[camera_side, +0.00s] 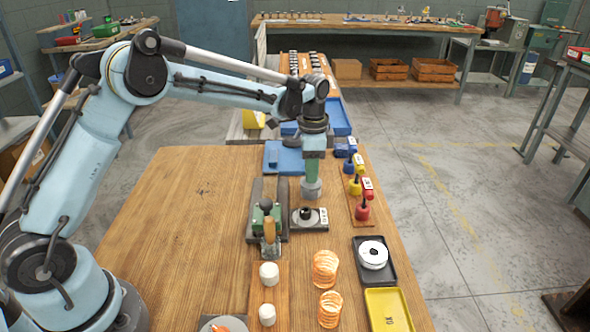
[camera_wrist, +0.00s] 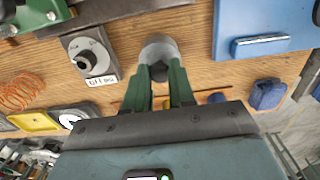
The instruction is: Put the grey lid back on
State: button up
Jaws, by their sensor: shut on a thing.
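The grey lid (camera_side: 311,190) is a round piece held under my gripper (camera_side: 312,179). In the wrist view the lid (camera_wrist: 160,47) shows beyond the green fingers, with a dark knob between their tips. My gripper (camera_wrist: 160,76) is shut on this knob. What the lid belongs on is not clear from these views.
A dial plate (camera_side: 320,223) with a black knob and a green coiler (camera_side: 262,219) stand close in front. A blue tray (camera_side: 278,155) is behind. Blue, yellow and red pieces (camera_side: 362,209) line the right edge.

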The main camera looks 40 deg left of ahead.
jog(key=shift+f, duration=0.2)
jog(key=o, duration=1.2)
jog(key=shift+r, duration=4.25)
